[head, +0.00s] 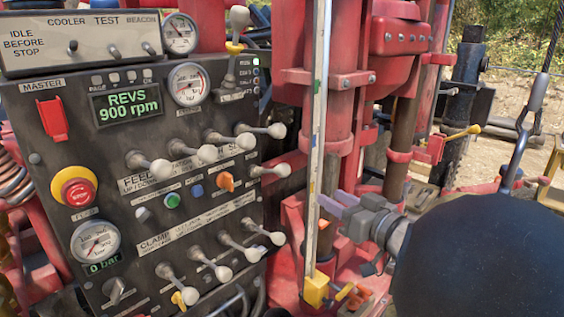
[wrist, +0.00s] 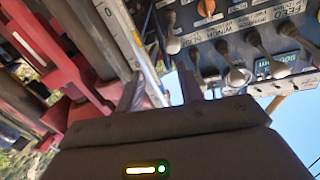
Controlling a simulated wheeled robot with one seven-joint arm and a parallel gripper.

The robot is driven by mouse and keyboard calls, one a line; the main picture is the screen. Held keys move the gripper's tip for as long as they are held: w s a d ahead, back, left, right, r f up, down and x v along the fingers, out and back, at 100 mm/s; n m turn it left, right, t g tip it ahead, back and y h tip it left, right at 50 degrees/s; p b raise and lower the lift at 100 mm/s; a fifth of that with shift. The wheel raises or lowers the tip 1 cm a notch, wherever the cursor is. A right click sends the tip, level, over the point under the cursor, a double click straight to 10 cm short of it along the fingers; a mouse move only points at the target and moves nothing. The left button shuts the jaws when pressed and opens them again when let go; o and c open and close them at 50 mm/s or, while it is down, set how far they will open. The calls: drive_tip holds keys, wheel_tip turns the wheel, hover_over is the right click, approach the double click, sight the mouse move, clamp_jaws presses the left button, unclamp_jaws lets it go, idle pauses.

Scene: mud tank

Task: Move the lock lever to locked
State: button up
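The control panel (head: 130,200) fills the left of the head view with several white-knobbed levers. An upright lever (head: 239,17) with a yellow collar stands at its top right. Another lever (head: 187,297) with a yellow part is at the lower edge, and a yellow-handled lever (head: 465,132) is on the machine at right. The labels are too small to tell which is the lock lever. My gripper (head: 335,205) is right of the panel, by the upright ruled strip. In the wrist view its fingers (wrist: 160,88) are apart with nothing held between them.
The pale ruled strip (head: 318,130) and red mast (head: 345,110) stand close to my gripper; the strip also shows in the wrist view (wrist: 125,35). A red emergency button (head: 78,191) and a red switch cover (head: 52,118) are on the panel. Hoses hang below it.

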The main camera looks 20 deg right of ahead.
sight(287, 173)
drive_tip(key=shift+s+a+r+n+y, duration=0.15)
drive_tip(key=shift+s+r+y, duration=0.15)
drive_tip(key=shift+s, duration=0.15)
drive_tip(key=shift+s+a+r+n+y, duration=0.1)
drive_tip(key=shift+s+r+n+y, duration=0.05)
drive_tip(key=shift+s+r+y, duration=0.2)
drive_tip(key=p+x, duration=0.5)
drive_tip(key=x, duration=1.2)
drive_tip(key=shift+w+f, duration=0.15)
drive_tip(key=shift+w, duration=0.05)
drive_tip(key=shift+c, duration=0.3)
clamp_jaws()
